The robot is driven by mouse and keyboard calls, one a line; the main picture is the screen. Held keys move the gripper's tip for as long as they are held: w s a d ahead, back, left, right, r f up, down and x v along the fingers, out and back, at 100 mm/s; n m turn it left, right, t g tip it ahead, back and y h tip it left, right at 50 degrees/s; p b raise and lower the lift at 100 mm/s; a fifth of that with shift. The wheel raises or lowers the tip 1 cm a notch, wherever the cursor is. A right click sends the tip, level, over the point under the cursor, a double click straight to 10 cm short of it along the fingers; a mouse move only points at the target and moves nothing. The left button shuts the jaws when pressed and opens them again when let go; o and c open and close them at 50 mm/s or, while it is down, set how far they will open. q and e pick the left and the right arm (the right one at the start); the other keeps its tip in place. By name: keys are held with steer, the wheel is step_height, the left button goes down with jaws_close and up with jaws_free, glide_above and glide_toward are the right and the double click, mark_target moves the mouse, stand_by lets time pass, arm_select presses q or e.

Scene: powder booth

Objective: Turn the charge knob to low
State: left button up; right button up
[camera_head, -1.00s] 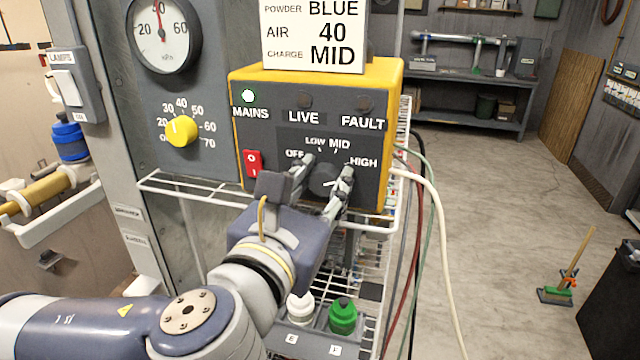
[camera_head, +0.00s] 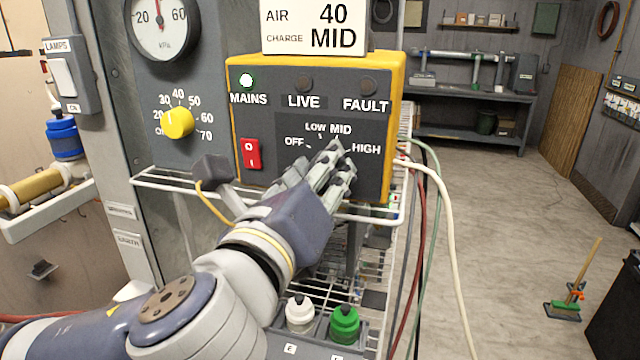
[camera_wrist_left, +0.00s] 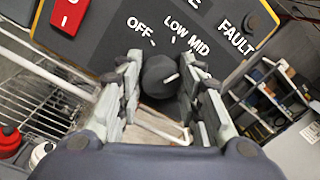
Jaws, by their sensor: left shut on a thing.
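The charge knob (camera_wrist_left: 158,76) is a dark round knob with a white pointer line, seen in the left wrist view. Its line points right and slightly up there, towards the MID side of the scale and away from OFF and LOW. The HIGH mark is hidden there. My left gripper (camera_wrist_left: 163,82) is shut on the knob, with one finger on each side. In the head view the left gripper (camera_head: 332,168) covers the knob on the yellow-edged control box (camera_head: 232,125). My right gripper is in neither view.
A red switch (camera_head: 252,153) is left of the knob on the box. A yellow knob (camera_head: 177,122) and a gauge (camera_head: 158,25) are on the grey panel. The sign (camera_head: 315,25) reads CHARGE MID. A wire rack (camera_head: 155,182) and bottles (camera_head: 344,324) are below; cables (camera_head: 440,220) hang right.

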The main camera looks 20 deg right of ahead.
arm_select(q)
steer(key=n+b, duration=0.1)
steer(key=n, duration=0.3)
steer(key=n+b, duration=0.1)
steer(key=n, duration=0.4)
steer(key=shift+f+t+y+b, duration=0.1)
steer(key=shift+t+y+b, duration=0.2)
steer(key=shift+t+b, duration=0.1)
steer(key=shift+n, duration=0.4)
steer(key=o, duration=1.1)
steer(key=shift+c, duration=0.2)
